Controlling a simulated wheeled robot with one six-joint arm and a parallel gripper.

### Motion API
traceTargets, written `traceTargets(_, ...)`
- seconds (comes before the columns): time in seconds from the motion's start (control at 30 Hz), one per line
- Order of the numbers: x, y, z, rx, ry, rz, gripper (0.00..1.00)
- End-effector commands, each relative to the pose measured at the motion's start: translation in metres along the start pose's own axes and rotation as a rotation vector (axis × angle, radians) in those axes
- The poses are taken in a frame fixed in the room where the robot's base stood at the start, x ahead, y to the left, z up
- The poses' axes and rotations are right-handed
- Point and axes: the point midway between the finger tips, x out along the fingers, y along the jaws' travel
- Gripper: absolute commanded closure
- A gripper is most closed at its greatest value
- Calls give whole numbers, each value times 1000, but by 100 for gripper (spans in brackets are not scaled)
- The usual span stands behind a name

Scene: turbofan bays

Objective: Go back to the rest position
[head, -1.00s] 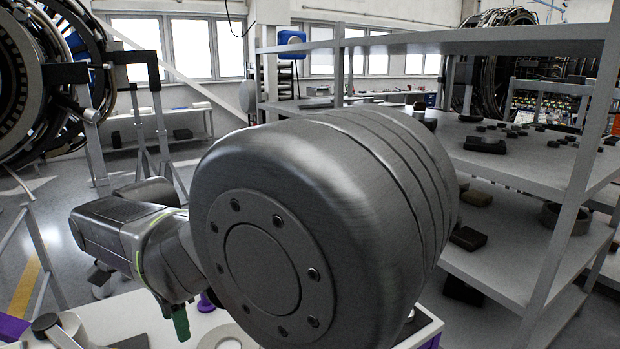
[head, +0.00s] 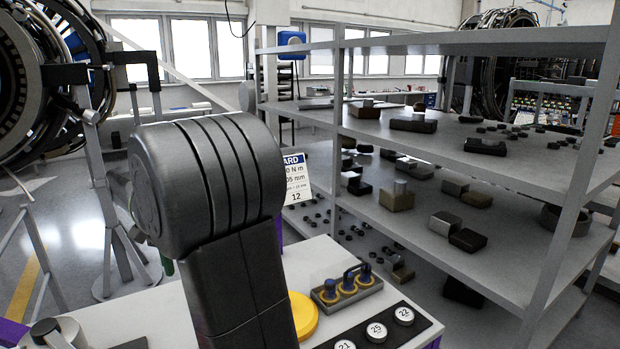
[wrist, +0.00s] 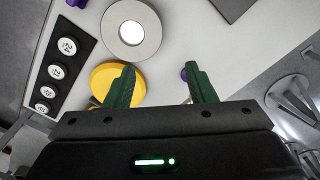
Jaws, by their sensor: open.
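My gripper (wrist: 160,82) shows in the wrist view with its two green fingers apart and nothing between them. It is above the white bench top (wrist: 205,40), pointing down toward a yellow disc (wrist: 108,82) and a grey-white ring (wrist: 131,27). The left finger overlaps the yellow disc in the picture. In the head view my own dark arm covers the middle-left and hides most of the gripper. Only a bit of green shows beside the arm. The yellow disc (head: 303,316) also shows just right of my arm there.
A black strip with numbered round caps (head: 376,333) lies on the bench, near a small holder with yellow-ringed pegs (head: 346,288). A printed card (head: 296,180) stands behind. Grey shelving (head: 480,150) with several blocks fills the right. Engine parts (head: 45,75) stand at left.

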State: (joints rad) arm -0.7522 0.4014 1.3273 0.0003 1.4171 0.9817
Motion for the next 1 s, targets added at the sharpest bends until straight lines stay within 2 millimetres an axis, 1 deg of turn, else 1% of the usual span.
traceTargets(0.03,-14,0,0,2,6,-8,50)
traceTargets(0.2,-42,1,1,4,4,-6,50)
traceTargets(0.3,-54,1,1,4,4,-5,50)
traceTargets(0.4,-62,1,2,5,3,-4,50)
traceTargets(0.53,-66,1,2,5,3,-4,50)
traceTargets(0.87,-66,2,1,6,3,-4,50)
traceTargets(1.0,-66,7,-4,11,13,-6,50)
